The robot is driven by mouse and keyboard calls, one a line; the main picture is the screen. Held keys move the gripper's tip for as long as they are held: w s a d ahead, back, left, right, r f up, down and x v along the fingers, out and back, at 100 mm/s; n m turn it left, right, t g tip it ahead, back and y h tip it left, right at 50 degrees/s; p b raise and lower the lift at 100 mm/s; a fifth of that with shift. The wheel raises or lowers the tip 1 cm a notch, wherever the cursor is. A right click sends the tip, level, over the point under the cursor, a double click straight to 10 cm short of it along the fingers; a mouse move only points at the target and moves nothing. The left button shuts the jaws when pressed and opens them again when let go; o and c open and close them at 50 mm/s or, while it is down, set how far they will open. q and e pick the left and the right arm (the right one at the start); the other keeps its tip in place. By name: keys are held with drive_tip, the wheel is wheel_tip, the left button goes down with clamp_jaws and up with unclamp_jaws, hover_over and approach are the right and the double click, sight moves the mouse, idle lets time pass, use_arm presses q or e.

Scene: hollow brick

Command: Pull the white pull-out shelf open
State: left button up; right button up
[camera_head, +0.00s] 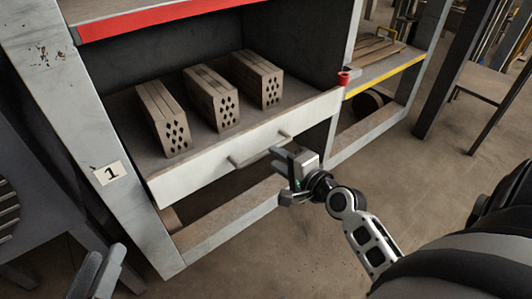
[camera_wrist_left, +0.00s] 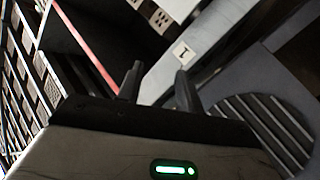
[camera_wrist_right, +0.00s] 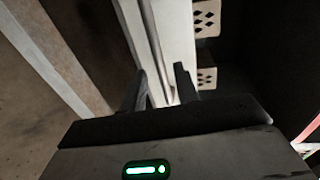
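The white pull-out shelf (camera_head: 205,178) has a pale front panel with a horizontal bar handle (camera_head: 248,156). Three hollow bricks (camera_head: 212,100) stand in a row on it. My right gripper (camera_head: 280,172) is in front of the panel, close to the handle's right part. In the right wrist view its two fingers (camera_wrist_right: 160,85) are apart, and the handle bar (camera_wrist_right: 155,40) runs down toward the gap between them. Whether the fingers touch or surround the bar cannot be told. My left gripper (camera_head: 98,272) is open and empty at the lower left, away from the shelf.
A grey rack post (camera_head: 75,120) with a label "1" (camera_head: 108,173) stands left of the shelf. A red-edged shelf (camera_head: 150,18) is above. A yellow-edged bay (camera_head: 385,76) is at the right. The floor (camera_head: 260,250) in front is clear.

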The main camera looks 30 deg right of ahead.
sight(266, 150)
drive_tip(key=b+x, duration=0.1)
drive_tip(key=x, duration=0.3)
drive_tip(key=shift+w+f, duration=0.15)
drive_tip(key=shift+w, duration=0.45)
clamp_jaws()
use_arm(q)
drive_tip(key=shift+w+r+t, duration=0.3)
drive_tip(key=shift+r+t, duration=0.2)
drive_tip(key=shift+r, duration=0.15)
use_arm(e)
drive_tip(key=shift+s, duration=0.1)
